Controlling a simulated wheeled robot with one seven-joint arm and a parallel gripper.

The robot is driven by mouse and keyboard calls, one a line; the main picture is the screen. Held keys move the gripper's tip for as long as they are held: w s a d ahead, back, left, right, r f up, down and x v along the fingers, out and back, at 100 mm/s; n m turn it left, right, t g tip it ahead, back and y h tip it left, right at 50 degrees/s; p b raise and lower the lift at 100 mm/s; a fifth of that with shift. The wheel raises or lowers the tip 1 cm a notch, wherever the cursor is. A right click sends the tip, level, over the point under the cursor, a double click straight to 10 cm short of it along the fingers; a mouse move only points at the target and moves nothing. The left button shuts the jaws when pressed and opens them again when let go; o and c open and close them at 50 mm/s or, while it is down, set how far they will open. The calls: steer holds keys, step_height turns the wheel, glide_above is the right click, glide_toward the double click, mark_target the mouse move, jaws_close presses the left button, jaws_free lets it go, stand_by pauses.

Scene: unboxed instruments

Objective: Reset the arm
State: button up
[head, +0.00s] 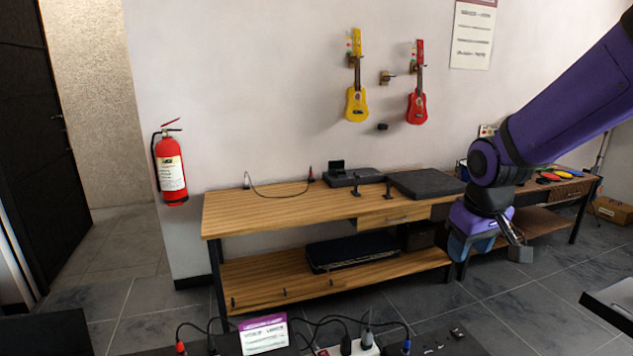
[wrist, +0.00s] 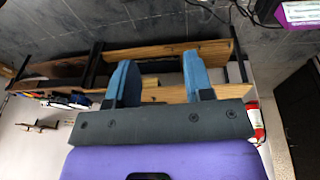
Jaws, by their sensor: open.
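My purple arm (head: 565,95) reaches in from the upper right in the head view. My gripper (head: 468,248) hangs at its end, low in front of the workbench's right end, clear of the floor. In the wrist view my gripper (wrist: 160,75) shows two blue fingers spread apart with nothing between them. The fingers are open and empty. The wrist view is upside down, with the floor at the top and the wall below. Part of the bench and its shelf is hidden behind the arm.
A wooden workbench (head: 280,208) stands along the wall with a black case (head: 352,250) on its lower shelf. Yellow (head: 357,104) and red (head: 417,108) ukuleles hang above. A fire extinguisher (head: 171,175) hangs at left. Cables and a purple-topped card (head: 264,335) lie in front.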

steer(key=s+d+r+m+t, duration=0.1)
steer(key=s+r, duration=0.4)
steer(key=s, duration=0.5)
steer(key=s+d+r+m+t, duration=0.1)
steer(key=s+r+m, duration=0.1)
steer(key=s+r, duration=0.4)
steer(key=s, duration=0.4)
steer(key=shift+s+d+r+t, duration=0.15)
steer(key=shift+r+t, duration=0.1)
steer(key=shift+t, duration=0.05)
steer(key=shift+c, duration=0.4)
